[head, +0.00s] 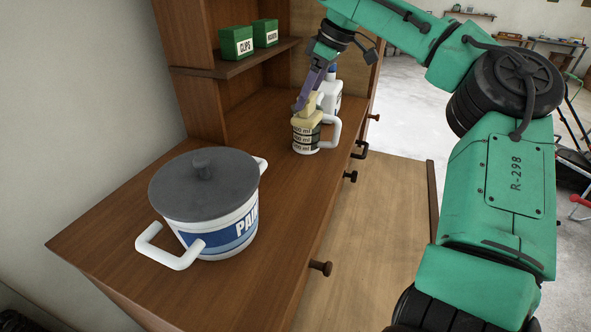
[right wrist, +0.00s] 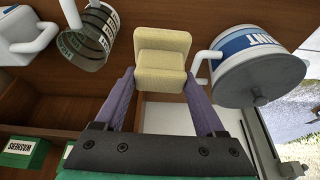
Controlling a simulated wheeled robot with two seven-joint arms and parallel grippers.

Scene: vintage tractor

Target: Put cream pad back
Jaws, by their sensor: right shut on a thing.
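The cream pad (head: 309,110) is a pale yellow block. In the right wrist view the pad (right wrist: 161,55) sits between the tips of my purple fingers. My right gripper (head: 303,104) is shut on it. In the head view the pad overlaps the top of a clear measuring cup (head: 305,139) with dark scale bands and a white handle. In the right wrist view the cup (right wrist: 88,42) is to the left, apart from the pad, so the pad is held clear of it. My left gripper is not in view.
A lidded paint pot (head: 219,215) with white handles stands at the front of the wooden worktop (head: 105,235). A white bottle (head: 331,101) stands behind the cup. Green boxes (head: 237,43) sit on a shelf. Drawer knobs (head: 320,268) stick out along the right edge.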

